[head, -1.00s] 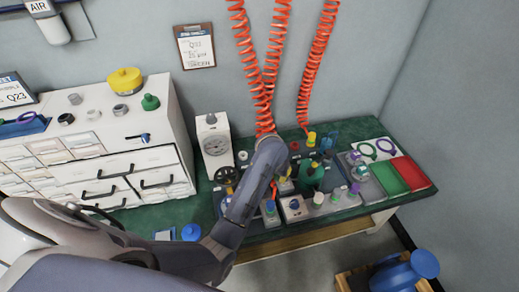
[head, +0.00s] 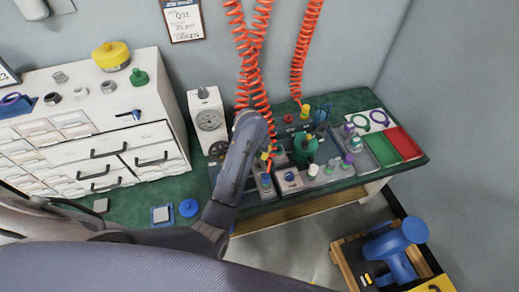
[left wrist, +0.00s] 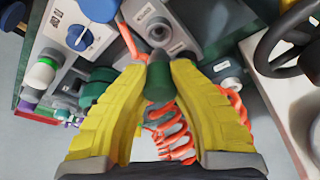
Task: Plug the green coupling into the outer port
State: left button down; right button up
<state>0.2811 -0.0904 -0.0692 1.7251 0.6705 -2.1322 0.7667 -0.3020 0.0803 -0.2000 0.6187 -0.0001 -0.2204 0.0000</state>
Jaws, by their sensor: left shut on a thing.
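My left gripper (left wrist: 158,78) has yellow fingers shut on the green coupling (left wrist: 157,88), a dark green cylinder with a coiled orange hose behind it. In the left wrist view its tip points at a grey block with a round port (left wrist: 159,30); I cannot tell whether they touch. A second round port (left wrist: 222,66) sits on a grey block to the right. I cannot tell which is the outer port. In the head view my left arm reaches over the bench and hides most of its gripper and the coupling. My right gripper does not show.
A white block with a blue knob (left wrist: 78,38) and a black handwheel (left wrist: 290,40) flank the ports. A large green vessel (head: 305,149), a gauge unit (head: 208,120) and green and red trays (head: 404,142) crowd the bench. Orange coiled hoses (head: 250,50) hang above it.

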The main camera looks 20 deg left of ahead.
aim_at(259, 159)
pick_arm(q)
jog(key=shift+f, duration=1.2)
jog(key=shift+f, duration=1.5)
dwell(0.6)
jog(key=c, duration=1.2)
grip_release()
jog(key=shift+r, duration=0.15)
